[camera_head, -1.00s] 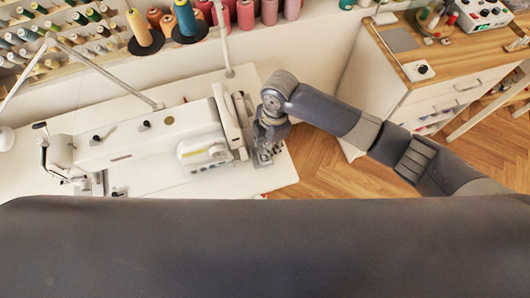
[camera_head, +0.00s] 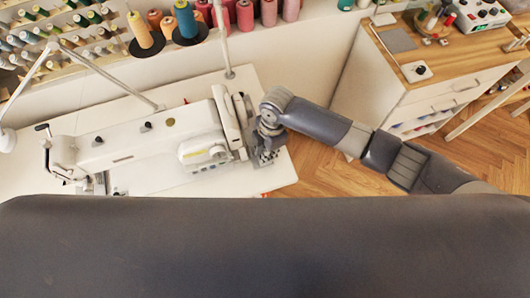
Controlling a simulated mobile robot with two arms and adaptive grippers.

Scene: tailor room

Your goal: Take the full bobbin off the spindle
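A white sewing machine (camera_head: 150,145) stands on a white table (camera_head: 210,180). My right arm comes in from the right, and its gripper (camera_head: 264,158) points down at the right end of the machine, close beside the machine's handwheel end (camera_head: 232,120). The fingers are small and partly hidden by the wrist, so I cannot tell whether they are open or shut. The full bobbin and its spindle cannot be made out; they may be hidden by the gripper. My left gripper is not in view.
Thread cones (camera_head: 186,20) stand along the back behind the machine. A thin thread stand post (camera_head: 222,40) rises near my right arm. A wooden-topped cabinet (camera_head: 440,60) is at the right. Bare wooden floor (camera_head: 320,172) lies between table and cabinet.

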